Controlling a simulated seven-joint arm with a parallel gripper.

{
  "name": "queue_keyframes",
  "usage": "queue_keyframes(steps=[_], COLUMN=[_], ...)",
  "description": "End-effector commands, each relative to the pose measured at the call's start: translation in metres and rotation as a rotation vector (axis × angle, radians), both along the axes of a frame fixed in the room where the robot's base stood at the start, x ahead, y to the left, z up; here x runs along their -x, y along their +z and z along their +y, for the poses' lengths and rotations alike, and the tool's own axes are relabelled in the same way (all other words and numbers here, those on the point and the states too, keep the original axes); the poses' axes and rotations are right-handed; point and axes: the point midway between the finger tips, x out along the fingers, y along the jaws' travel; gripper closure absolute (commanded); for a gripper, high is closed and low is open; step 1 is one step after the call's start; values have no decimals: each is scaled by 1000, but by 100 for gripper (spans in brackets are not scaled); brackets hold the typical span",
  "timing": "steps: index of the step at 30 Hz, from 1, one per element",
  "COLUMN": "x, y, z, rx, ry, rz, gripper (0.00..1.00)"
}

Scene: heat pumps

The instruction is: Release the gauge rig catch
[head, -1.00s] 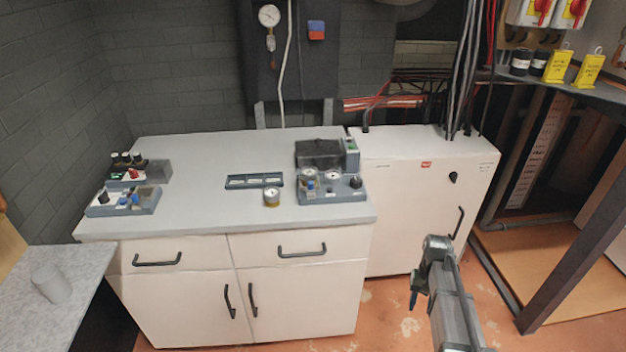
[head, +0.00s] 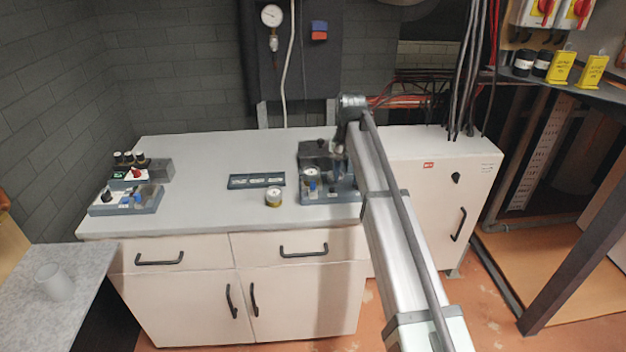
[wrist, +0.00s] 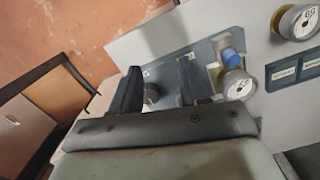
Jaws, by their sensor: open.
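The gauge rig (head: 318,197) is a blue-grey unit at the right end of the worktop. It carries a dial gauge (head: 311,172) and a blue knob (head: 312,187); both also show in the wrist view, gauge (wrist: 237,86) and knob (wrist: 230,58). My gripper (head: 338,157) is over the right part of the rig, partly hiding it. In the wrist view its two dark fingers (wrist: 157,88) are apart, with the rig's panel and a small pale round part (wrist: 150,93) seen between them. I cannot make out the catch; whether a finger touches the rig is unclear.
A loose gauge (head: 274,196) stands left of the rig, in front of a dark labelled tray (head: 256,181). Two control units (head: 125,200) sit at the worktop's left end. A white cabinet (head: 440,200) adjoins on the right.

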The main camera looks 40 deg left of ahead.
Motion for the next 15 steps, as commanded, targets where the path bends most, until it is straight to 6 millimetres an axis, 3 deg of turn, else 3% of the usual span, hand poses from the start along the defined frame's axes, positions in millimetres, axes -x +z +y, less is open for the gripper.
queue_keyframes(steps=[1,6,11,15], x=[3,23,34,36], y=[23,74,93,86], z=[27,76,93,94], rx=[-11,-35,-45,-46], ry=[-4,-35,-50,-53], rz=[-15,-46,-57,-57], gripper=[55,55,55,55])
